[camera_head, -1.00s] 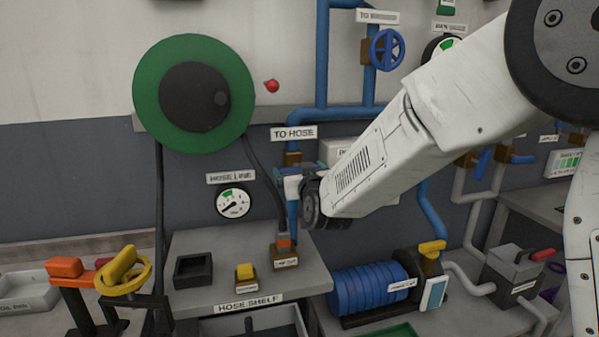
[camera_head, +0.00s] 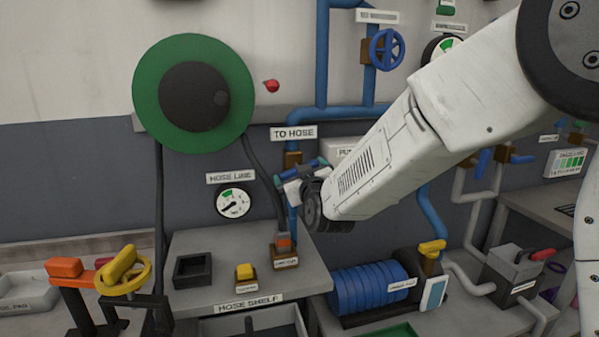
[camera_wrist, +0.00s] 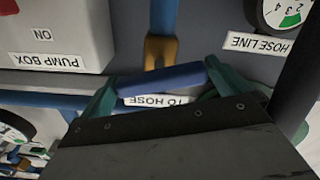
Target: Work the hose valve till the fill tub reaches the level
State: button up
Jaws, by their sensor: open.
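The hose valve's blue bar handle (camera_wrist: 163,78) lies between the green fingers of my gripper (camera_wrist: 158,90) in the wrist view. The fingers are apart, one near each end of the bar; I cannot tell whether they touch it. In the head view my gripper (camera_head: 300,183) is at the pipe under the TO HOSE sign (camera_head: 294,133), and the handle (camera_head: 303,169) is partly hidden by it. The hose line gauge (camera_head: 233,202) has its needle toward the lower left. I cannot identify the fill tub for sure.
The hose shelf (camera_head: 205,300) stands below my gripper, holding a black tray (camera_head: 193,270) and a yellow button (camera_head: 245,273). A green hose reel (camera_head: 150,85) is on the wall. The pump box (camera_wrist: 70,30) is close beside my gripper. A blue coil (camera_head: 365,287) lies lower right.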

jog(key=v, duration=0.7)
jog(key=shift+r, duration=0.1)
jog(key=d+r+m+t+h, duration=0.2)
jog(key=d+r, duration=0.7)
jog(key=s+d+r+g+h, duration=0.1)
jog(key=s+d+r+g, duration=0.2)
jog(key=s+d, duration=0.5)
jog(key=s+d+f+m+g, duration=0.1)
jog(key=s+d+f+g, duration=0.2)
jog(key=s, duration=0.6)
jog(key=s+d+f+m+g+h, duration=0.1)
jog(key=s+d+f+m+g, duration=0.1)
jog(key=s+f+g, duration=0.5)
jog(key=s+d+f+m+g+h, duration=0.1)
jog(key=s+d+f+g, duration=0.3)
jog(key=s, duration=0.9)
notch_tip(320, 180, down, 2)
jog(key=shift+s+f+m+g, duration=0.1)
jog(key=shift+s+m+g, duration=0.15)
jog(key=shift+m+g, duration=0.25)
